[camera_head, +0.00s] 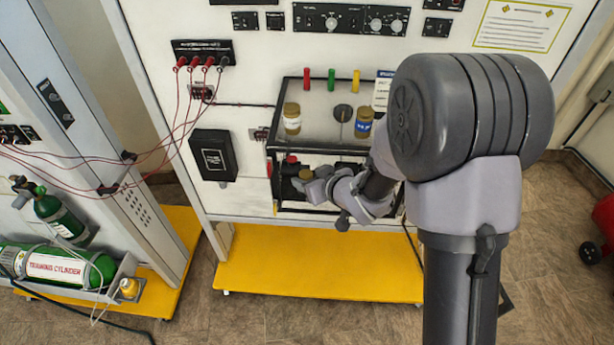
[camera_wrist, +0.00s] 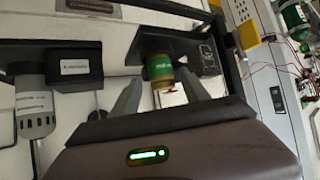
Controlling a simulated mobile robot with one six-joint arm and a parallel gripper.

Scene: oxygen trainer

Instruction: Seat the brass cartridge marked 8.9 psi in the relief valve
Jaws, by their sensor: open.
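In the wrist view, my gripper (camera_wrist: 162,84) is open, with one grey finger on each side of a brass cartridge with a green band (camera_wrist: 160,69). The band's small marking is too blurred to read. The cartridge sits against a black block; I cannot tell whether the fingers touch it. In the head view, my gripper (camera_head: 308,187) is at the rack's lower level, by a brass top (camera_head: 306,172). A white-banded brass cartridge (camera_head: 292,119) and a blue-banded one (camera_head: 363,123) stand on the upper shelf. I cannot identify the relief valve.
The black-framed rack (camera_head: 322,134) surrounds the gripper's working space. A black box (camera_head: 214,156) is on the panel. A yellow base (camera_head: 310,268) lies below.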

